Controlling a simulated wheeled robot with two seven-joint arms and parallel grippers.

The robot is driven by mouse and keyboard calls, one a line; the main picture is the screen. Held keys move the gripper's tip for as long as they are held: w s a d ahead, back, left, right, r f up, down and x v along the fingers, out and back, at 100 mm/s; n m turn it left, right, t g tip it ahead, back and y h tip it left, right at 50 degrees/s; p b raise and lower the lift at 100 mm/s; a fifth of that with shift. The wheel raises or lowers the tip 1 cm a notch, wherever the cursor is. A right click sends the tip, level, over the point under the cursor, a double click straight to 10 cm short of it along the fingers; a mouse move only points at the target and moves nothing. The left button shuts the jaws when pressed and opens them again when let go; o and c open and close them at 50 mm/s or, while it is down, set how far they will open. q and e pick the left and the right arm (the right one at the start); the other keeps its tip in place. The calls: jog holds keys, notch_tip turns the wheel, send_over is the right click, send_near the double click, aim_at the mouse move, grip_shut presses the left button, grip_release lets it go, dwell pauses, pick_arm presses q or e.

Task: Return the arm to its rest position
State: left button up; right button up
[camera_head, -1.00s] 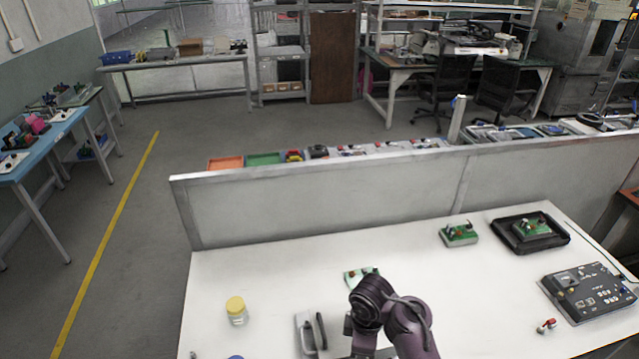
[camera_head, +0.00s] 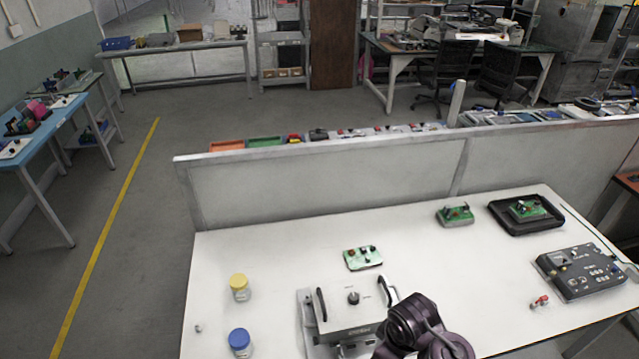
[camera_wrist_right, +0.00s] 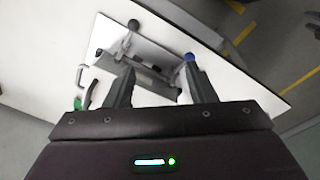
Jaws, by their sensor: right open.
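My right arm shows in the head view at the lower middle, over the front of the white table (camera_head: 250,262); its fingertips are hidden there. In the right wrist view my right gripper (camera_wrist_right: 158,82) is open, its two dark fingers apart with nothing between them. Beyond the fingers is a grey metal box with a black knob and handles (camera_head: 345,308), also seen in the wrist view (camera_wrist_right: 150,55). My left gripper is in neither view.
A yellow-lidded jar (camera_head: 239,287) and a blue-lidded jar (camera_head: 239,343) stand at the table's left. Green circuit boards (camera_head: 362,257) (camera_head: 455,215), a black tray (camera_head: 497,222) and a dark control panel (camera_head: 582,272) are further back and right. A low partition (camera_head: 330,180) borders the table's far side.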

jog(key=s+d+r+m+t, duration=0.2)
jog(key=s+d+r+m, duration=0.2)
jog(key=s+r+m, duration=0.4)
notch_tip(320, 180, down, 37)
jog(key=s+n+g+b, duration=0.1)
jog(key=s+b, duration=0.1)
jog(key=b, duration=0.6)
jog(key=s+d+f+b, duration=0.2)
jog(key=s+f+b, duration=0.1)
jog(key=s+f, duration=0.7)
jog(key=s+d+f+g+b, duration=0.1)
jog(key=s+d+f+b, duration=0.1)
jog(key=s+f, duration=0.8)
notch_tip(320, 180, down, 4)
jog(key=shift+f+b, duration=0.15)
jog(key=shift+b, duration=0.35)
jog(key=shift+s, duration=0.1)
